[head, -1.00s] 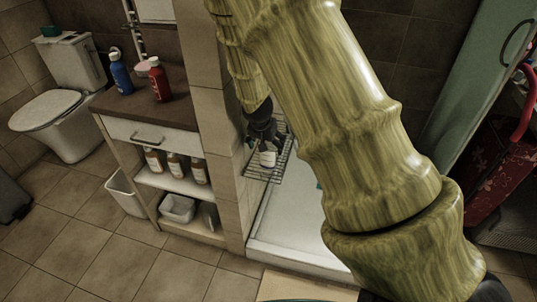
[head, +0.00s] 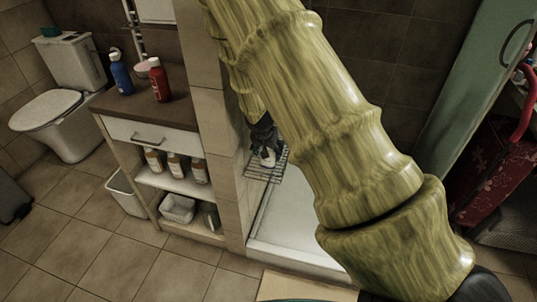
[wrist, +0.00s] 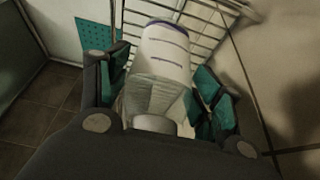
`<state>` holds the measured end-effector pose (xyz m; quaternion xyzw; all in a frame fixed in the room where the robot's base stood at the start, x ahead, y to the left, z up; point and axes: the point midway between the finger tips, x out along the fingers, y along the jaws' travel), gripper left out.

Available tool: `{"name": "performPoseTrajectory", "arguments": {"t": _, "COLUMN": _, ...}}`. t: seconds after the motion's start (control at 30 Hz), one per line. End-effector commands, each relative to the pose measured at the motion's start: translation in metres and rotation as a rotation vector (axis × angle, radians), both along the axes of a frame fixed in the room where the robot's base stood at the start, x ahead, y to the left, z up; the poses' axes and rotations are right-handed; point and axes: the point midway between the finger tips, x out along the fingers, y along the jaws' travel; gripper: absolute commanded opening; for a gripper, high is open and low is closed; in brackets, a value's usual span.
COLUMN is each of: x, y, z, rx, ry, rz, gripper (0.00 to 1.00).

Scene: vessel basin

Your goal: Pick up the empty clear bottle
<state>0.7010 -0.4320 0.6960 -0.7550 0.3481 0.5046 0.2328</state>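The bottle (wrist: 167,55) has a see-through part near my wrist and a white far part with a dark purple rim in the wrist view. In the head view the bottle (head: 267,159) is a small pale shape over the wire rack. My gripper (wrist: 160,82) has one dark finger with teal pads on each side of the bottle, close against its sides, and appears shut on it. It also shows dark in the head view (head: 265,145), around the bottle's upper part. Whether the base touches the rack is unclear.
The wire rack (head: 257,174) is beside the tiled pillar (head: 232,185), by the white shower tray (head: 295,225). A wooden cabinet (head: 140,97) holds a blue bottle (head: 121,73) and a red bottle (head: 159,80). More bottles (head: 175,166) stand on its shelf.

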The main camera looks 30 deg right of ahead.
Motion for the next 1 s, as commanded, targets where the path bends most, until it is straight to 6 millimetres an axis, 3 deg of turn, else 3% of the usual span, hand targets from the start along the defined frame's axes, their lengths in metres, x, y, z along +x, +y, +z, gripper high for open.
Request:
{"name": "performPoseTrajectory", "arguments": {"t": 0.03, "x": 0.000, "y": 0.000, "z": 0.000, "rx": 0.000, "ry": 0.000, "rz": 0.000, "gripper": 0.49}}
{"name": "performPoseTrajectory", "arguments": {"t": 0.1, "x": 0.000, "y": 0.000, "z": 0.000, "rx": 0.000, "ry": 0.000, "rz": 0.000, "gripper": 0.36}}
{"name": "performPoseTrajectory", "arguments": {"t": 0.57, "x": 0.000, "y": 0.000, "z": 0.008, "rx": 0.000, "ry": -0.002, "rz": -0.001, "gripper": 0.36}}
{"name": "performPoseTrajectory", "arguments": {"t": 1.0, "x": 0.000, "y": 0.000, "z": 0.069, "rx": 0.001, "ry": -0.003, "rz": -0.002, "gripper": 0.36}}
